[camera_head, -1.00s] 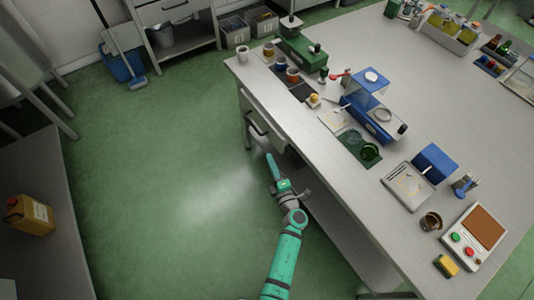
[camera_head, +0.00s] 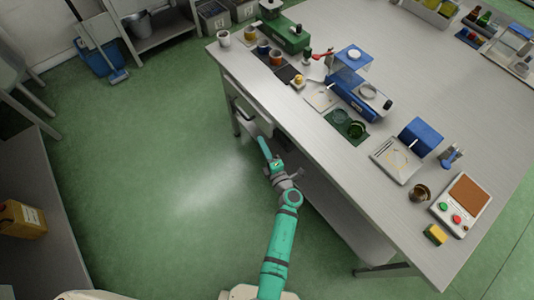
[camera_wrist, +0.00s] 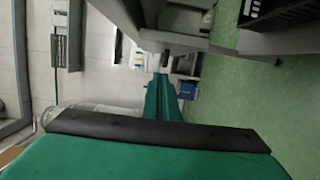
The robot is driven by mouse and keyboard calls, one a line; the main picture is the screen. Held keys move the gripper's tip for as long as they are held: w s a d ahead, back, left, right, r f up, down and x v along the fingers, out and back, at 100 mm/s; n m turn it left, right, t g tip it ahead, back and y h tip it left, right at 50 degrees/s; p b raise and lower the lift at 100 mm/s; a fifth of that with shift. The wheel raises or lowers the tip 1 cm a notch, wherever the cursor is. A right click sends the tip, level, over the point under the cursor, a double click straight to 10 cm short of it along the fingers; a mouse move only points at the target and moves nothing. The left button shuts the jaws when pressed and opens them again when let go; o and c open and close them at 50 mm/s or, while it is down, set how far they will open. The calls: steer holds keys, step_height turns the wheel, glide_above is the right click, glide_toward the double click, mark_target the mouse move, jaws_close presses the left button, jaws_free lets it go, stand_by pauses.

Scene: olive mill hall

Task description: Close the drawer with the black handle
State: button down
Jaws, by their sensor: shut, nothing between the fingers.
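The drawer (camera_head: 243,108) is under the long edge of the grey workbench (camera_head: 300,112), near its far left corner. Its front seems to stick out a little from the bench, but the tabletop hides most of it. Its handle is too small and dark to make out clearly. My gripper (camera_head: 262,141) is green, shut and empty. It is beside the bench, below the tabletop and just in front of the drawer, with no contact visible. In the wrist view the shut green fingers (camera_wrist: 163,92) point ahead between the wall and the grey furniture at upper right.
Cups, a green machine (camera_head: 285,30), a blue device (camera_head: 352,95) and trays stand on the bench. A lower shelf (camera_head: 335,215) runs under it. A low grey bench with a yellow can (camera_head: 22,220) stands at left. Green floor between is clear.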

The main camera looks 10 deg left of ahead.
mark_target(269, 137)
steer(key=shift+w+d, duration=0.6)
steer(key=shift+w, duration=0.35)
steer(key=shift+w+d, duration=0.55)
steer(key=shift+w, duration=0.4)
